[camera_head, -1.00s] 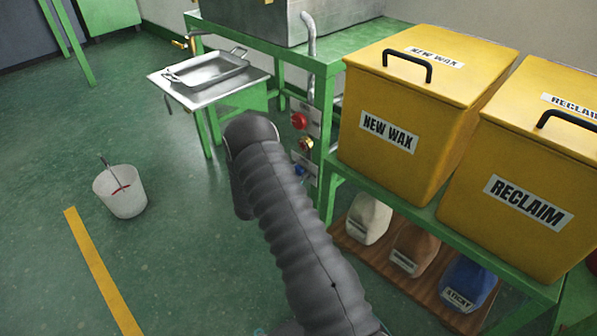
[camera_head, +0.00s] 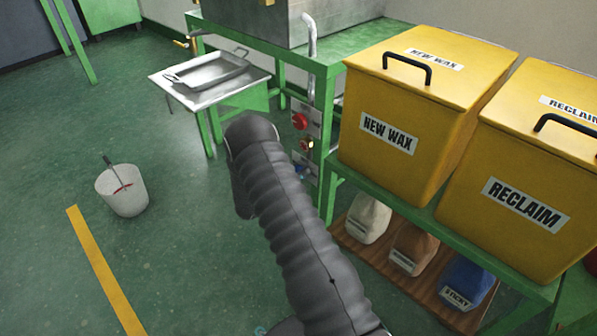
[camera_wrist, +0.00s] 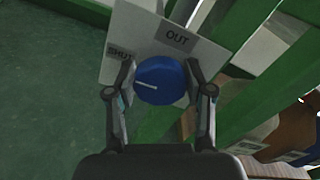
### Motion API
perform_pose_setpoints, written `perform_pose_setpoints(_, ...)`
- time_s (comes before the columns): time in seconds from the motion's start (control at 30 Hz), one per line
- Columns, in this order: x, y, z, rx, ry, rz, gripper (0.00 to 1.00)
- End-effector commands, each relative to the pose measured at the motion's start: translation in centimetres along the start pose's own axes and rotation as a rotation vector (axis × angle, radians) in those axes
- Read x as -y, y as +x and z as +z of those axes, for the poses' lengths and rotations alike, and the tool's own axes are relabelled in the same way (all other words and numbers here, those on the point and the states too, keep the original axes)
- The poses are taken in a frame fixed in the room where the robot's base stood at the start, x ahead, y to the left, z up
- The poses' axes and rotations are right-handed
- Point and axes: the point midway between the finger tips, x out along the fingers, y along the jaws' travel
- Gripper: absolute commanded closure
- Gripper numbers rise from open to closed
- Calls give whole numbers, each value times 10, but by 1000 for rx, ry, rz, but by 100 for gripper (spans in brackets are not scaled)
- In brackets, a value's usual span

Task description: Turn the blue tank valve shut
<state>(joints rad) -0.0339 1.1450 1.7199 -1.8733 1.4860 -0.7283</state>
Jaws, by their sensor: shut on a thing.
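The blue valve knob (camera_wrist: 160,80) sits on a pale plate (camera_wrist: 190,22) in the wrist view. The plate has a label OUT (camera_wrist: 177,38) above the knob and a label SHUT (camera_wrist: 120,55) to its left. A white pointer line on the knob points left, roughly toward the SHUT side. My gripper (camera_wrist: 160,88) has one finger on each side of the knob and is shut on it. In the head view only a bit of the blue knob (camera_head: 301,171) shows, low on the green bench's leg; my arm hides the gripper there.
Above the blue knob are a red knob (camera_head: 300,121) and a brass-coloured one (camera_head: 307,145). Yellow bins, NEW WAX (camera_head: 388,133) and RECLAIM (camera_head: 525,203), stand right. A white bucket (camera_head: 123,192) stands on open floor at left.

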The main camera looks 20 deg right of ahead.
Motion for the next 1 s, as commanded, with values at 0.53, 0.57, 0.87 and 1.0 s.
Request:
perform_pose_setpoints(0.53, -1, 0, 1, 3, 2, 2, 22)
perform_pose_setpoints(0.57, -1, 0, 1, 2, 1, 2, 22)
perform_pose_setpoints(0.87, -2, -11, 1, 2, 1, 4, 22)
perform_pose_setpoints(1.0, -2, -34, 1, 3, 0, 6, 22)
